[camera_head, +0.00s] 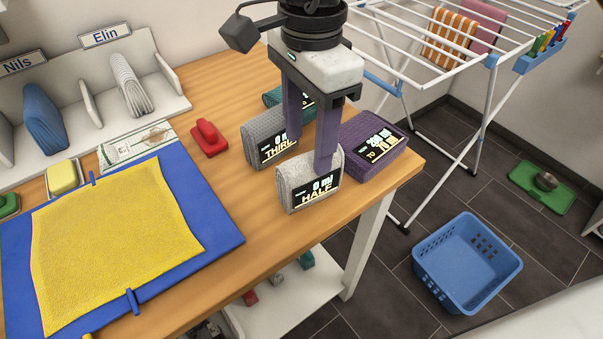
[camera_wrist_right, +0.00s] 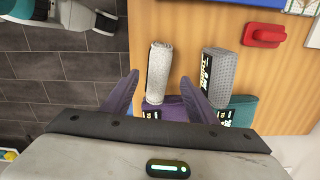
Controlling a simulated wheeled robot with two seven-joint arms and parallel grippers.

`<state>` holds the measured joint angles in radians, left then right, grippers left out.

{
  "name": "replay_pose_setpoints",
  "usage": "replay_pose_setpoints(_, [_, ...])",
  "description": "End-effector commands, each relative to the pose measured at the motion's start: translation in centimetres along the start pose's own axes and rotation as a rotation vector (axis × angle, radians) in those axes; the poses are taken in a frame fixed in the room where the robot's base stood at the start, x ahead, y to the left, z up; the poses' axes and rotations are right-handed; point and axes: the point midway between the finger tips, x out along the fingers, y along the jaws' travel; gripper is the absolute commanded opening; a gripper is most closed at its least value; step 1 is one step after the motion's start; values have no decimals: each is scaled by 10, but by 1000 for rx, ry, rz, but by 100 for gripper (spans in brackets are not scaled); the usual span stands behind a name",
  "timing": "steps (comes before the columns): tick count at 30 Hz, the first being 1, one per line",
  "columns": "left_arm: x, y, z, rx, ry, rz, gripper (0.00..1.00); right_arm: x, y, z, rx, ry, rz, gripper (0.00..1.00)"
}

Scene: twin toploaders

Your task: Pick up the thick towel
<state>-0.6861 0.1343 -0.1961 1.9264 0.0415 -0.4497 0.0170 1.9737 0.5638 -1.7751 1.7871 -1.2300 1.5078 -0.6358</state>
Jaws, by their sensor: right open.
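Several folded towels with dark display labels stand at the table's right end. They are a light grey one marked HALF (camera_head: 297,178), a darker grey one marked THIRD (camera_head: 258,128), a purple one (camera_head: 392,155) and a partly hidden teal one (camera_head: 272,97). I cannot tell which is the thick towel. My right gripper (camera_head: 308,156) points down among them, open. In the right wrist view, the light grey towel (camera_wrist_right: 158,68) lies between the open fingertips (camera_wrist_right: 159,76), apart from both fingers. The darker grey towel (camera_wrist_right: 221,70) is right of them. My left gripper is out of view.
A yellow cloth (camera_head: 110,240) lies on a blue board (camera_head: 205,205). A red object (camera_head: 209,138) stands behind. A shelf (camera_head: 175,88) labelled Nils and Elin holds folded towels. A drying rack (camera_head: 400,60) and blue basket (camera_head: 467,262) are at right.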

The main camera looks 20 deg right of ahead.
Motion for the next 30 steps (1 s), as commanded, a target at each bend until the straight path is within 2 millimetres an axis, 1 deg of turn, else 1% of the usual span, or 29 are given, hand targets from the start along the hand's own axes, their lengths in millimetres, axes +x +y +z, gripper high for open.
replay_pose_setpoints(2, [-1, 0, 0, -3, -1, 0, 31, 9, 1, -4, 1, 18, 2, 53])
replay_pose_setpoints(6, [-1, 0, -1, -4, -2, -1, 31, 31, 1, -4, -1, 18, 3, 53])
replay_pose_setpoints(9, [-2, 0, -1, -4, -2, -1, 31, 42, 0, -3, -1, 16, 1, 53])
replay_pose_setpoints(14, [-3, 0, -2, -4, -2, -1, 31, 53, 1, -2, -2, 14, 2, 53])
replay_pose_setpoints(21, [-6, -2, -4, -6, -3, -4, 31, 89, 4, -1, -1, 14, 3, 53])
replay_pose_setpoints(25, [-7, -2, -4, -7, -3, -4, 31, 98, 4, -1, -1, 13, 1, 53])
replay_pose_setpoints(30, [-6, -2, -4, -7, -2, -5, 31, 100, 3, -1, -1, 12, 0, 53])
